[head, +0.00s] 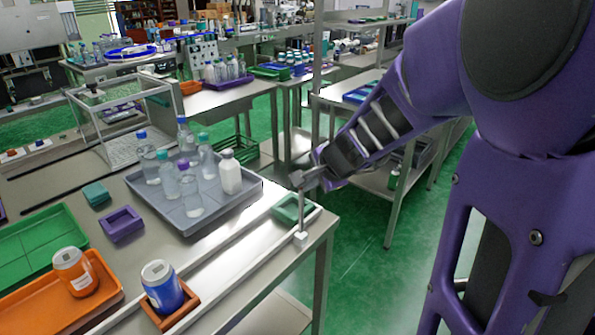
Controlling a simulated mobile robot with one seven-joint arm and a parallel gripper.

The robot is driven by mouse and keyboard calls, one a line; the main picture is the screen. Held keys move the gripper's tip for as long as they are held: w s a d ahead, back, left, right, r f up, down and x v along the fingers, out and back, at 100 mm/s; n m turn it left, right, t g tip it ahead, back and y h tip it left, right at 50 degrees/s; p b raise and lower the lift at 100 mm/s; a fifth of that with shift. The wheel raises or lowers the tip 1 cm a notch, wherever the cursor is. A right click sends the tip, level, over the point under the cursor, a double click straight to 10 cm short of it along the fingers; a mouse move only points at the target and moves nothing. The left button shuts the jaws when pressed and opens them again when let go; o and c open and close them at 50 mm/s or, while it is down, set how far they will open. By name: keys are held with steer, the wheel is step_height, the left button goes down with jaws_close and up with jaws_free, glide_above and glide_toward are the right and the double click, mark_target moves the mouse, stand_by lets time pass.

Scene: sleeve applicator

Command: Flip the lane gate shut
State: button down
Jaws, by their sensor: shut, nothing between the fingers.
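At the near right corner of the steel table, a white block with a thin upright piece (300,237) stands at the end of the pale rails; it looks like the lane gate. The upright rises to just below my gripper (296,179). My gripper is shut and empty, above the table's right edge. I cannot tell whether it touches the upright. The lane (240,262) runs between pale rails along the table's edge. A blue can (161,287) stands in a brown holder (184,309) at the lane's near end.
A grey tray (150,195) with several bottles stands left of my gripper. A green holder (290,211) sits by the lane's far end. An orange tray (103,290) holds an orange can (75,272). A purple holder (121,224) lies between trays. Open green floor (370,260) lies right.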

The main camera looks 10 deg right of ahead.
steer(key=shift+w+a+f+g+h+p, duration=1.1)
steer(key=shift+w+a+g+p, duration=0.85)
steer(key=shift+w+a, duration=2.3)
steer(key=shift+n, duration=0.3)
steer(key=w+a+f, duration=0.1)
steer(key=w+f, duration=0.1)
steer(key=f, duration=0.1)
steer(key=w+a+f+b, duration=0.1)
steer(key=w+a+f, duration=0.1)
steer(key=w+f, duration=0.1)
steer(key=w+a+f+b, duration=0.1)
steer(key=w+a+f, duration=0.1)
steer(key=w+f, duration=0.1)
steer(key=shift+f, duration=0.9)
steer(key=shift+d, duration=0.1)
